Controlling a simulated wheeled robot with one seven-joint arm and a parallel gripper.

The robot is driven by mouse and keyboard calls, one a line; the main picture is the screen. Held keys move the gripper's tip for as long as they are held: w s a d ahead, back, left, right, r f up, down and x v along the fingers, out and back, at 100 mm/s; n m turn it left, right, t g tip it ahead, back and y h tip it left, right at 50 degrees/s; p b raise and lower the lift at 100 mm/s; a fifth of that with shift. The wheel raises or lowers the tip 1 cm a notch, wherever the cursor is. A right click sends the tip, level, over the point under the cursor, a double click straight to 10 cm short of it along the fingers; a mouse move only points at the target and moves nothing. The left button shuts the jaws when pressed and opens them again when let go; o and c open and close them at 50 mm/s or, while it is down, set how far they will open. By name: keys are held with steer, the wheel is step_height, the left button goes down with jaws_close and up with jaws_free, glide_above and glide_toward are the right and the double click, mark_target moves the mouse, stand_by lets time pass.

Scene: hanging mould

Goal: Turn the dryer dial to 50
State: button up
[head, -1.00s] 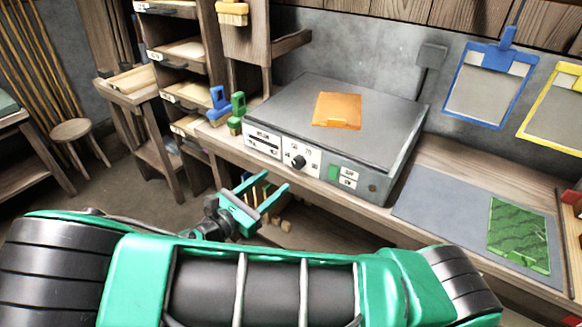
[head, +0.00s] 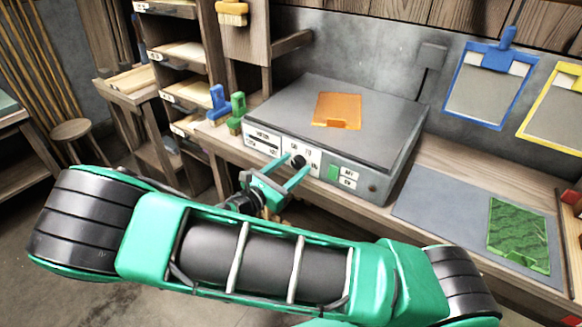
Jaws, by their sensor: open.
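The dryer (head: 350,105) is a grey flat-topped box on the bench against the wall. Its black round dial (head: 298,161) sits on a white panel on the front face, with small numbers around it that are too blurred to read fully. My gripper (head: 291,170) is open, its two teal fingers pointing at the front panel. The fingertips are close to the dial, one on its left and one on its right and lower; I cannot tell whether they touch it. The dial's pointer setting cannot be read.
An orange sheet (head: 337,110) lies on the dryer top. A green switch (head: 334,172) is right of the dial. Green (head: 237,112) and blue (head: 219,103) tools stand left of the dryer. A green patterned sheet (head: 518,234) lies on the grey mat (head: 432,203) at right.

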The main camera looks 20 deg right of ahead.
steer(key=c, duration=1.1)
steer(key=shift+o, duration=0.2)
steer(key=shift+m, duration=0.9)
steer(key=o, duration=1.1)
steer(key=shift+c, duration=0.2)
steer(key=shift+a, duration=0.1)
steer(key=v, duration=1)
steer(key=shift+s+a, duration=0.2)
